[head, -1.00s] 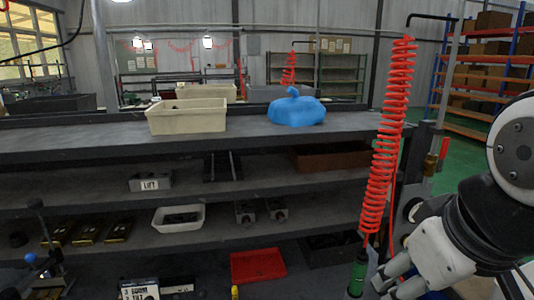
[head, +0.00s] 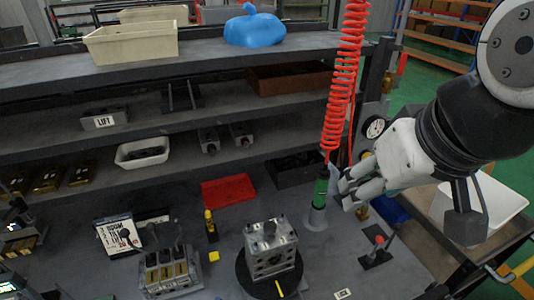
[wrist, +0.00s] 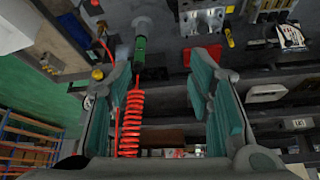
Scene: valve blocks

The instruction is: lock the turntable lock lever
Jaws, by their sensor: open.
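The turntable (head: 244,278) is a dark round disc on the bench in the head view, with a grey metal valve block (head: 270,248) standing on it. A small lever with a red knob (head: 379,240) stands on a dark plate to the right of the turntable; I take it for the lock lever, and whether it is locked I cannot tell. My gripper (head: 348,190) is open and empty, above and behind this lever in the picture. In the wrist view my gripper (wrist: 166,70) has its two fingers spread apart with nothing between them touching.
A red coiled hose (head: 345,80) with a green handle (head: 321,190) hangs just left of my gripper. A red tray (head: 229,190), a yellow-topped bottle (head: 210,225) and a sign (head: 118,235) stand left. A white bin (head: 500,200) is at the right.

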